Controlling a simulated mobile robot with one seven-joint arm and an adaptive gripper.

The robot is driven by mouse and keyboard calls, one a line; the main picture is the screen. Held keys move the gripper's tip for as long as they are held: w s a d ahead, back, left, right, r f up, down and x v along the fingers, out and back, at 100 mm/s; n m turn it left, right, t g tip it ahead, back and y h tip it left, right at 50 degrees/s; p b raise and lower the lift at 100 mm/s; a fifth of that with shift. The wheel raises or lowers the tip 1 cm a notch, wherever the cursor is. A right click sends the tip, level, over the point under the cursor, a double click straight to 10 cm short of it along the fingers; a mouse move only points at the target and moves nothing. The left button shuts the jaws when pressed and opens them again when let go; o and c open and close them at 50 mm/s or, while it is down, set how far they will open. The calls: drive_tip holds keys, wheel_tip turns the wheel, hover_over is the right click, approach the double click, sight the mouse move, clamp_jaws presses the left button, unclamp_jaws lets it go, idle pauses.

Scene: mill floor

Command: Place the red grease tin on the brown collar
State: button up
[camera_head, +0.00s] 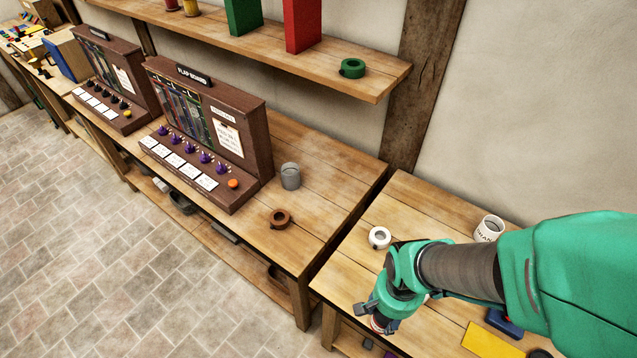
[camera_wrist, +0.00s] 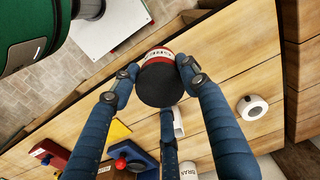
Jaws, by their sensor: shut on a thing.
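The red grease tin (camera_wrist: 157,62) is held between the fingers of my gripper (camera_wrist: 158,76) in the wrist view. It has a red body with a pale label and a dark end facing the camera. In the head view my gripper (camera_head: 377,314) is low at the near edge of the right bench, and only a bit of the red tin (camera_head: 378,324) shows. The brown collar (camera_head: 280,218) is a ring lying flat on the left bench, up and left of my gripper and apart from it. Nothing sits on the collar.
A grey cup (camera_head: 290,177) stands just behind the brown collar, and the flap board (camera_head: 205,135) is to its left. A gap separates the two benches. A white collar (camera_head: 379,237) and a white mug (camera_head: 489,228) are on the right bench. A shelf (camera_head: 330,72) overhangs behind.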

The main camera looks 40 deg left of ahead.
drive_tip(key=w+a+r+p, duration=0.1)
drive_tip(key=a+p, duration=0.1)
drive_tip(key=a, duration=1.4)
drive_tip(key=w+a+r+p, duration=0.2)
drive_tip(key=a+p, duration=0.1)
drive_tip(key=a, duration=1.3)
drive_tip(key=shift+w+a, duration=0.2)
drive_tip(key=shift+w, duration=0.05)
drive_tip(key=shift+w+a, duration=0.1)
drive_tip(key=w+a+f, duration=0.1)
drive_tip(key=w+a, duration=0.7)
drive_tip(key=a, duration=0.5)
drive_tip(key=shift+a+f+p, duration=0.2)
drive_tip(key=shift+p, duration=0.1)
drive_tip(key=shift+w, duration=0.1)
drive_tip(key=shift+f, duration=1.8)
drive_tip(key=shift+f, duration=0.15)
drive_tip(key=o, duration=1.4)
